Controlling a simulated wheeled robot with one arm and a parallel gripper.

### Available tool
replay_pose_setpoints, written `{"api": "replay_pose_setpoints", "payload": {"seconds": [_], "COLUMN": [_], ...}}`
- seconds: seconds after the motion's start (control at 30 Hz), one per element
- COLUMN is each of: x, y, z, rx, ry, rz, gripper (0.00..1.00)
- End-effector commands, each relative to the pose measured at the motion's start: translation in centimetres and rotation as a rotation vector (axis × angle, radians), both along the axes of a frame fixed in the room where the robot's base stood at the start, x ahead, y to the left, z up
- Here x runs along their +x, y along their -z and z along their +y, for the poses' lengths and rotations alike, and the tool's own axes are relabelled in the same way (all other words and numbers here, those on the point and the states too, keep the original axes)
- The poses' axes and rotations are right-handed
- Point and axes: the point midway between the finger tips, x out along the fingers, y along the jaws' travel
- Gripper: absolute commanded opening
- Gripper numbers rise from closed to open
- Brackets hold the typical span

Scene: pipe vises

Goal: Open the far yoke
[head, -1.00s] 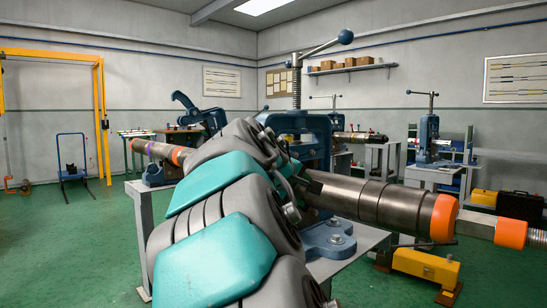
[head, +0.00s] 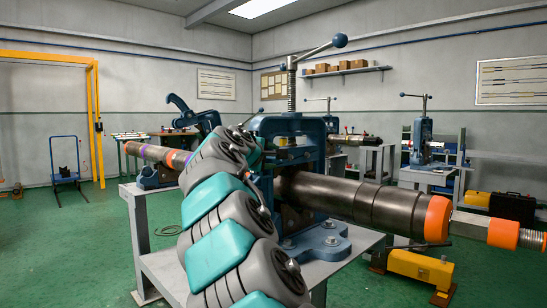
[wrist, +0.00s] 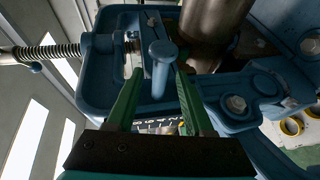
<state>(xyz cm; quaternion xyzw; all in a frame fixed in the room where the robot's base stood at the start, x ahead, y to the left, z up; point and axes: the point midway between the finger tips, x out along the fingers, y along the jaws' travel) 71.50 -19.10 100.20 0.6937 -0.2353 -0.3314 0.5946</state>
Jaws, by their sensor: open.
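The nearest blue vise yoke (head: 312,133) stands upright around a dark pipe (head: 345,199), with a screw and a ball-ended bar on top. In the wrist view, the blue yoke frame (wrist: 98,72) and its screw show, with the pipe (wrist: 213,22) at the top. My gripper (wrist: 157,76) is open, its green fingers either side of a blue round-ended latch or pin (wrist: 160,82); I cannot tell whether they touch it. Farther left, a second blue yoke (head: 184,111) is tilted up, away from the pipe beneath it. My arm partly hides the near vise.
The vise stands on a grey bench (head: 350,255). The pipe's orange collar (head: 438,218) reaches out right, above a yellow stand (head: 420,267). Another vise (head: 422,142) stands at the back right.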

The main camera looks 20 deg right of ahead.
Motion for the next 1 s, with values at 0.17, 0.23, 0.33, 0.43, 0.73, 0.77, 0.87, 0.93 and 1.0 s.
{"api": "replay_pose_setpoints", "payload": {"seconds": [0.17, 0.23, 0.33, 0.43, 0.73, 0.77, 0.87, 0.93, 1.0], "x": [0.57, 0.63, 0.64, 0.64, 0.64, 0.64, 0.64, 0.64, 0.64], "y": [0.18, 0.19, 0.19, 0.19, 0.19, 0.19, 0.19, 0.20, 0.20], "z": [-0.77, -0.84, -0.85, -0.83, -0.82, -0.81, -0.81, -0.81, -0.81], "rx": [0.001, 0.001, 0.001, 0.001, 0.001, 0.001, 0.001, 0.001, 0.001], "ry": [0.002, 0.002, 0.002, 0.001, 0.001, 0.001, 0.001, 0.001, 0.001], "rz": [0.000, 0.000, 0.000, -0.001, -0.001, -0.001, 0.000, 0.000, 0.000], "gripper": [0.52, 0.52, 0.52, 0.52, 0.21, 0.17, 0.06, 0.00, 0.00]}}
